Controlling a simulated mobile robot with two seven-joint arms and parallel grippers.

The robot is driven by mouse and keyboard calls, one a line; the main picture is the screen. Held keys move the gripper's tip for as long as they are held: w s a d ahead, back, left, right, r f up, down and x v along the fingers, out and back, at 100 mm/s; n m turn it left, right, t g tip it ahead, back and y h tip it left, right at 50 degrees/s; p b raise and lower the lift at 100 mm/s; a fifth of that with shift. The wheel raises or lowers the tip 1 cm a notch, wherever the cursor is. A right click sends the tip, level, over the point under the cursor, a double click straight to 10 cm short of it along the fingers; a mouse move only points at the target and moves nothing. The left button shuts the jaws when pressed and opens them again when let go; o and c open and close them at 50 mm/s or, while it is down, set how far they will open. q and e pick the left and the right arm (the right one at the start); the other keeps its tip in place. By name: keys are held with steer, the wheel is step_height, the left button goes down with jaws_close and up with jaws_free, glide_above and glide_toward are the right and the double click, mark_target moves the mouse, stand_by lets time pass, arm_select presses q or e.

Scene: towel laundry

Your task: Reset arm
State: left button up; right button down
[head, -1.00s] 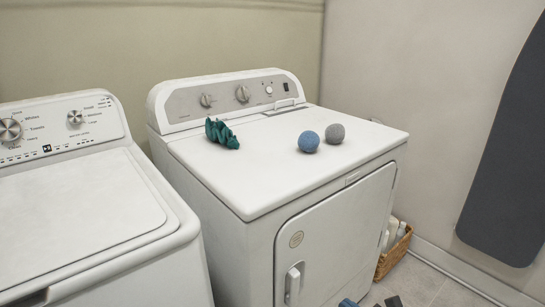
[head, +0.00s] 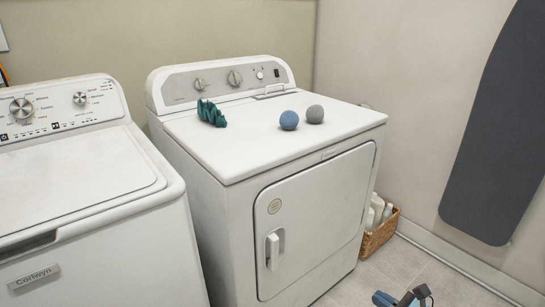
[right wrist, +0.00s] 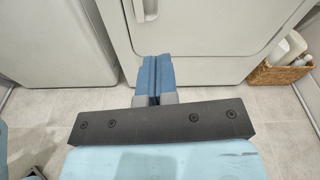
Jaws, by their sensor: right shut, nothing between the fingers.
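My right gripper (head: 408,299) shows at the bottom edge of the head view, low in front of the dryer and to its right. In the right wrist view its blue fingers (right wrist: 154,80) are together with nothing between them. They point toward the white dryer (right wrist: 212,40), whose door is shut in the head view (head: 315,220). I cannot tell the gap between the fingers and the dryer. My left gripper is not in view.
A white washer (head: 80,200) stands left of the dryer. A teal cloth (head: 211,113), a blue ball (head: 289,120) and a grey ball (head: 315,114) lie on the dryer. A wicker basket (head: 379,236) with bottles sits right of it. Tiled floor is open in front.

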steer(key=d+n, duration=0.2)
steer(key=d, duration=0.3)
steer(key=s+a+r+n, duration=0.3)
steer(key=s+a+n, duration=0.35)
steer(key=n, duration=0.65)
steer(key=s+a+r+n, duration=0.2)
steer(key=s+a+n, duration=0.3)
steer(key=s+n, duration=0.5)
steer(key=a+r+n+t+h, duration=0.2)
steer(key=a+r+n+t, duration=0.2)
steer(key=a+r, duration=0.45)
arm_select(q)
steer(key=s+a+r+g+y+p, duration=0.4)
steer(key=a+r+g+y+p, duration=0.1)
steer(key=p, duration=3.1)
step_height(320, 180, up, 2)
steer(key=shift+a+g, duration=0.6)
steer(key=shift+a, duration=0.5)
arm_select(e)
steer(key=s+d+r+g+h, duration=0.4)
steer(key=d+r+g, duration=0.2)
steer(key=d+r, duration=0.2)
steer(key=shift+s+d+r+n+h, duration=0.2)
steer(key=shift+d+r+n+h, duration=0.05)
steer(key=shift+d+n+h, duration=0.05)
